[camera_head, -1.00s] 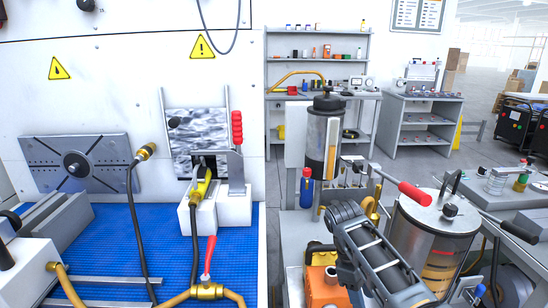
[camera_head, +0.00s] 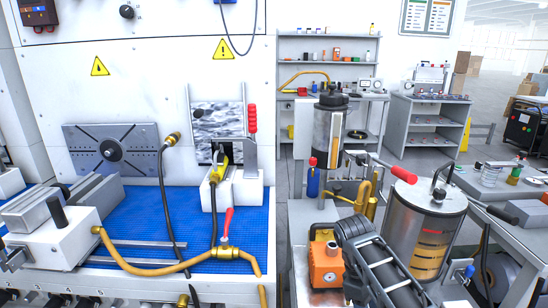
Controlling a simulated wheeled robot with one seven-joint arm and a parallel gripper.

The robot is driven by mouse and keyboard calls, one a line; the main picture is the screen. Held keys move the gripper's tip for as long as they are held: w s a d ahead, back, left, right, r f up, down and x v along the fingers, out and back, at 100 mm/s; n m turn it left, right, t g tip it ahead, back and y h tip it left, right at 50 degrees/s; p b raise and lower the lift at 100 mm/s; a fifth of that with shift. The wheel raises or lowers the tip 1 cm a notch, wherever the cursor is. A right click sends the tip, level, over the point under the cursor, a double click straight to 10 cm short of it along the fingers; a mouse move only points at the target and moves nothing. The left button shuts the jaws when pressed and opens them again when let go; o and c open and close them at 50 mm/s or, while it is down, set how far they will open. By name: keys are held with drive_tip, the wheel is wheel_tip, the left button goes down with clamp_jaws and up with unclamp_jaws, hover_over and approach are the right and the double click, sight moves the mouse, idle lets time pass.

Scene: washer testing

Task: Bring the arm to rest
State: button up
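A dark grey and black link of my arm (camera_head: 380,262) shows at the lower middle right in the head view. It slants from the bottom edge up and to the left, and its black rounded end is beside an orange device (camera_head: 326,262). I cannot make out any gripper fingers in this view. Whether my gripper is open or holds anything is not shown.
A blue-matted bench (camera_head: 140,212) on the left holds a white clamp fixture (camera_head: 245,192), a red-handled brass valve (camera_head: 226,250) and hoses. Shelves (camera_head: 328,65) stand behind.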

drive_tip(key=s+a+f+m+t+y, duration=0.1)
drive_tip(key=s+a+f+t+y, duration=0.15)
drive_tip(key=s+a+f, duration=0.4)
drive_tip(key=s+a+f+m+t+y, duration=0.1)
drive_tip(key=s+a+f+t, duration=0.2)
drive_tip(key=s+f, duration=0.6)
drive_tip(key=s+m+t, duration=0.2)
drive_tip(key=s+t, duration=0.1)
drive_tip(key=s, duration=0.5)
drive_tip(key=s+d+r+m+t, duration=0.1)
drive_tip(key=s+d+r+t, duration=0.2)
drive_tip(key=s+r, duration=0.4)
drive_tip(key=s+d+r+m+t, duration=0.2)
drive_tip(key=s+r, duration=0.6)
drive_tip(key=r, duration=0.7)
drive_tip(key=s+d+r+m+t, duration=0.2)
drive_tip(key=s+d+r+t, duration=0.1)
drive_tip(key=s+r, duration=0.5)
wheel_tip(320, 180, up, 3)
drive_tip(key=shift+d+t, duration=0.3)
drive_tip(key=shift+t, duration=0.35)
